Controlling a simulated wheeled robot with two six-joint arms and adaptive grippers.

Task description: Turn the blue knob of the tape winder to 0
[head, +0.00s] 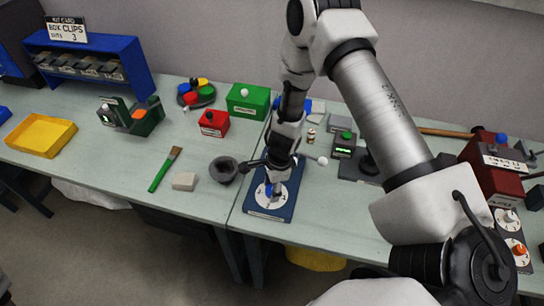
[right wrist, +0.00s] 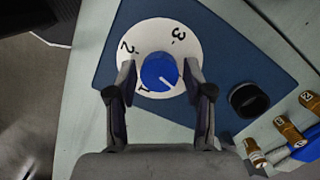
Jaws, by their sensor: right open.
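The blue knob (right wrist: 160,71) sits in the middle of a white dial (right wrist: 191,45) on a dark blue board (right wrist: 235,60). In the right wrist view the numerals 1, 2 and 3 show; the knob's white line points to the lower right, where I can read no numeral. In the head view the board (head: 286,207) lies at the table's front edge, with the knob (head: 267,190) partly hidden by my gripper. My right gripper (right wrist: 159,80) is open above the dial, one finger on each side of the knob; contact cannot be told. My left gripper is not in view.
A black ring (right wrist: 249,100) stands on the board, with several brass cylinders (right wrist: 290,129) nearby. In the head view a dark bowl (head: 224,169) stands just left of the board. A red machine (head: 495,165) and grey and orange knobs (head: 516,246) are at the right.

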